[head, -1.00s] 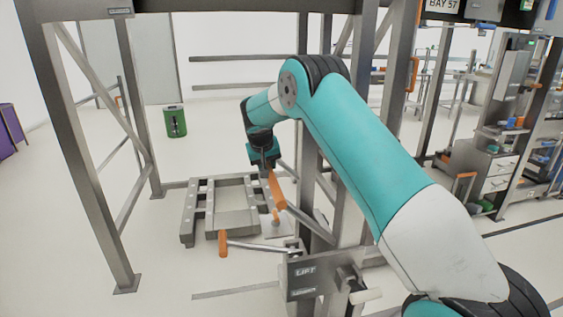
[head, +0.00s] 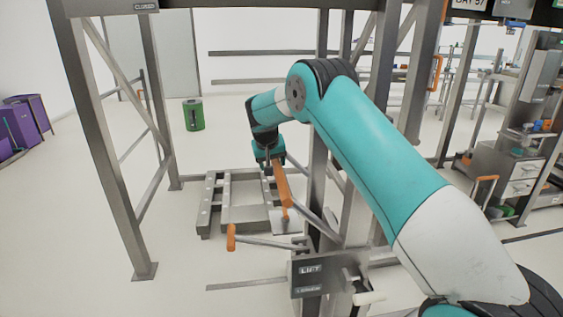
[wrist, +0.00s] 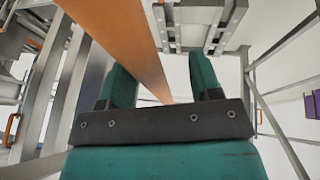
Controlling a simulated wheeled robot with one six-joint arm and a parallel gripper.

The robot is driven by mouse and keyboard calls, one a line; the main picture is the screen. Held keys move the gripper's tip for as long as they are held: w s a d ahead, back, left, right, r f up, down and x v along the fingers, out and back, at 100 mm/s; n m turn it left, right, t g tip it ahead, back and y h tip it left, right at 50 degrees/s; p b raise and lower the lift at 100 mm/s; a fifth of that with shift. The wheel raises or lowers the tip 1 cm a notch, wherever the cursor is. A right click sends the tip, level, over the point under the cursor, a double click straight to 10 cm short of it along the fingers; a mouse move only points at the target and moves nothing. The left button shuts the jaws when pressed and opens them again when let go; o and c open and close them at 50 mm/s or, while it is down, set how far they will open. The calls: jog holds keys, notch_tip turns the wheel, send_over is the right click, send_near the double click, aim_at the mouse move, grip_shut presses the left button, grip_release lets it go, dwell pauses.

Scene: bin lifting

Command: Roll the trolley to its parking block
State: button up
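A low grey metal frame with crossbars (head: 212,222) sits on the floor inside the steel gantry; I cannot tell for certain whether it is the trolley. My gripper (head: 273,168) is over its right side, at the top of a sloping lever with an orange handle (head: 282,186). In the wrist view, an orange bar (wrist: 132,42) runs between the two teal fingers of my gripper (wrist: 162,80), with a gap at the right finger. The fingers are apart; any touch is unclear. I cannot make out a parking block.
A second orange handle (head: 231,237) is on a crank by the LIFT panel (head: 310,274). Gantry posts (head: 108,150) stand left and right. A green bin (head: 194,115) and purple cabinets (head: 27,122) stand farther back.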

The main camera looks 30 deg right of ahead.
jog(key=shift+s+d+f, duration=0.1)
jog(key=shift+s+d, duration=0.1)
jog(key=shift+d, duration=0.35)
jog(key=shift+s+d, duration=0.2)
jog(key=shift+d, duration=0.35)
jog(key=shift+w+a, duration=0.1)
jog(key=shift+a, duration=0.15)
jog(key=shift+r, duration=0.3)
jog(key=b+v, duration=0.1)
jog(key=v, duration=1.6)
